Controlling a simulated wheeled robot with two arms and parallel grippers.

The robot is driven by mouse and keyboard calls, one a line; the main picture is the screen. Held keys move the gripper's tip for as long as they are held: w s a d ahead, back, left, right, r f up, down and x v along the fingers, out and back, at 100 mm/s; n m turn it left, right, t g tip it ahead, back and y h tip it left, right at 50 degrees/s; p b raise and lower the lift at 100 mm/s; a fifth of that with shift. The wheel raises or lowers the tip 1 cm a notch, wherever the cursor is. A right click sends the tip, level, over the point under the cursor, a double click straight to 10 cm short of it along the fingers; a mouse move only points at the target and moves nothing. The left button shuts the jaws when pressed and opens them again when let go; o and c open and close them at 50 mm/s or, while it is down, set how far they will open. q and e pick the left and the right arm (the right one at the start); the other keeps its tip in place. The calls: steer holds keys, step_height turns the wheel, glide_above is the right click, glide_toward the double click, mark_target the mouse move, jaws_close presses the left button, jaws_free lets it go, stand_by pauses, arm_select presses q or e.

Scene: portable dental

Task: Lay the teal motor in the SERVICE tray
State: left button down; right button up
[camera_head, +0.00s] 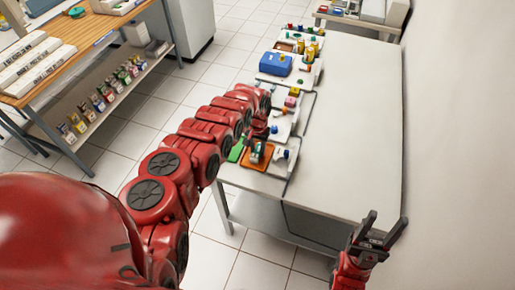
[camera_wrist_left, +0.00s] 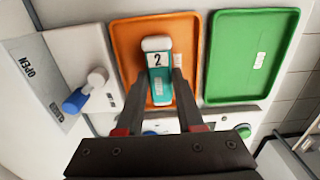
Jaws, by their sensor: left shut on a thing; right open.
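The teal motor (camera_wrist_left: 160,88), with a pale end and a label "2", is between the fingertips of my left gripper (camera_wrist_left: 158,80). It shows over the orange tray (camera_wrist_left: 186,24); whether it touches the tray floor I cannot tell. The green tray (camera_wrist_left: 285,50) is empty and lies beside it, to the right in the left wrist view. Both trays carry small labels that I cannot read, so which is SERVICE is unclear. In the head view the orange tray (camera_head: 249,165) is near the table's left edge, below my left arm. My right gripper (camera_head: 379,232) is open and empty.
A white stand (camera_wrist_left: 80,60) with a blue-ended part and the word "OPEN" is left of the orange tray. A blue box (camera_head: 275,64) and several small coloured parts line the table's left side. The table's right half (camera_head: 355,130) is bare.

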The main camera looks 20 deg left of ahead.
arm_select(q)
steer(key=shift+f, duration=0.1)
steer(key=shift+c, duration=2.2)
jaws_free()
steer(key=shift+w+r, duration=0.1)
steer(key=shift+r, duration=0.4)
step_height(320, 180, up, 16)
steer(key=p, duration=0.2)
steer(key=shift+r, duration=0.2)
